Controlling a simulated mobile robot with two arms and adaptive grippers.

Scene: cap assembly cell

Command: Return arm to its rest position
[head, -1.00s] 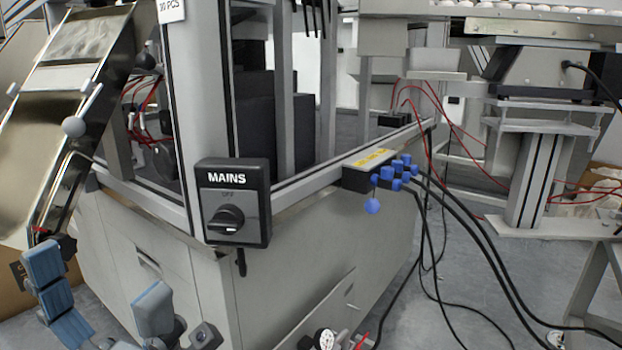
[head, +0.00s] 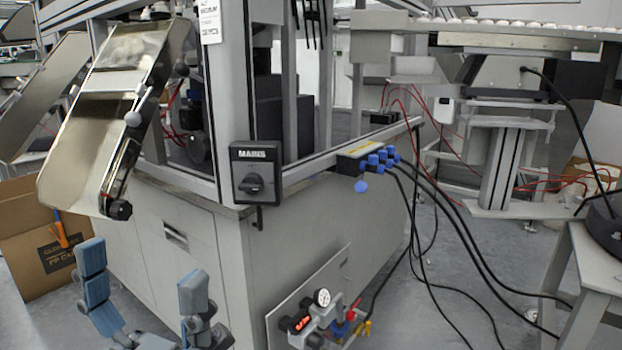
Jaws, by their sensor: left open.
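My left gripper (head: 143,290) is in the lower left of the head view. Its two blue-padded fingers point up and stand wide apart, with nothing between them. It is in front of the machine cabinet (head: 190,255), apart from the MAINS switch box (head: 256,172) on the cabinet's corner. The switch has a black rotary knob; its setting is too small to read. My right gripper is not in view.
A metal chute (head: 85,150) slopes down at the left above a cardboard box (head: 38,245). A gauge and valve unit (head: 318,318) sits low on the cabinet. Black cables (head: 470,258) run to the floor at the right. A grey stand (head: 590,262) is at the far right.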

